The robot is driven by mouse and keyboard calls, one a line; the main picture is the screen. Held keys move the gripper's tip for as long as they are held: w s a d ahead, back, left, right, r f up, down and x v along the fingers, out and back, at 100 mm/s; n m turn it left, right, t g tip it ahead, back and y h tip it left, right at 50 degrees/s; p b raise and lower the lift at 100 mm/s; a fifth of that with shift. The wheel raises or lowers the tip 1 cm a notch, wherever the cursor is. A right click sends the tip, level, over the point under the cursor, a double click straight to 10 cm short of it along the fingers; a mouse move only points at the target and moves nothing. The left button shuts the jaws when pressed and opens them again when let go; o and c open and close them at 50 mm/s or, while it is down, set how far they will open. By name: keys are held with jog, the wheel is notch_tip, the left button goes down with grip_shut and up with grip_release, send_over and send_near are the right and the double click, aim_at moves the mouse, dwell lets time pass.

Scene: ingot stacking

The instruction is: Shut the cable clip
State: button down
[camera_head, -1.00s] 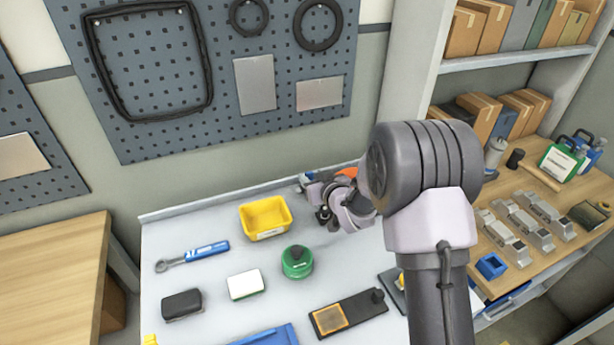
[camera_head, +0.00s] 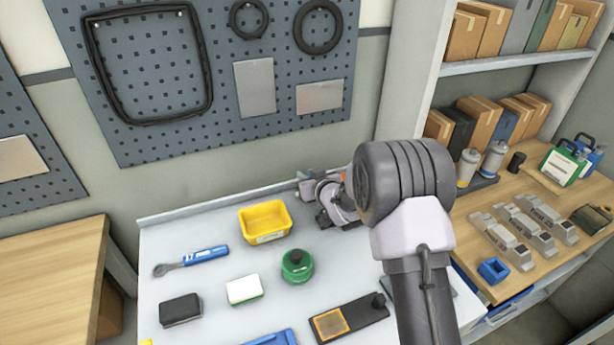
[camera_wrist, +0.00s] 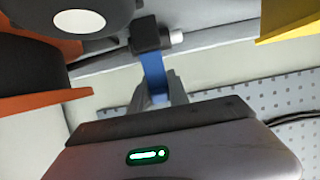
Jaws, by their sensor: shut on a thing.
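In the wrist view, a blue strip (camera_wrist: 155,75) runs from a black block (camera_wrist: 151,36) with a white end down between the grey fingers of my gripper (camera_wrist: 158,97). I take the strip and block to be the cable clip. My gripper is shut on the blue strip; the fingers hide its lower end. I cannot tell whether the clip is open or closed. In the head view, my wrist is at the back right of the white table (camera_head: 215,285), and my arm hides most of the gripper and clip.
A yellow bin (camera_head: 266,222) stands left of my wrist. A green round container (camera_head: 297,266), blue-handled tool (camera_head: 195,258), black block (camera_head: 181,309) and white-topped block (camera_head: 244,289) lie further forward. A pegboard (camera_head: 160,100) rises behind. Bare table lies between these things.

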jog(key=p, duration=0.1)
jog(key=r+g+p, duration=0.1)
jog(key=p, duration=0.1)
jog(key=shift+w+a+p, duration=0.15)
jog(key=shift+p, duration=0.15)
jog(key=g+p, duration=0.1)
jog(key=p, duration=0.2)
jog(key=shift+w+h, duration=0.15)
jog(key=shift+h, duration=0.25)
jog(key=p, duration=0.4)
jog(key=f+g+p, duration=0.1)
jog(key=p, duration=0.4)
jog(key=shift+w+a+g+h, duration=0.2)
jog(key=shift+w+g+h, duration=0.1)
jog(key=shift+w, duration=0.05)
jog(key=p, duration=0.2)
jog(key=shift+w+f+p, duration=0.1)
jog(key=shift+f+p, duration=0.2)
jog(key=shift+f+g, duration=0.3)
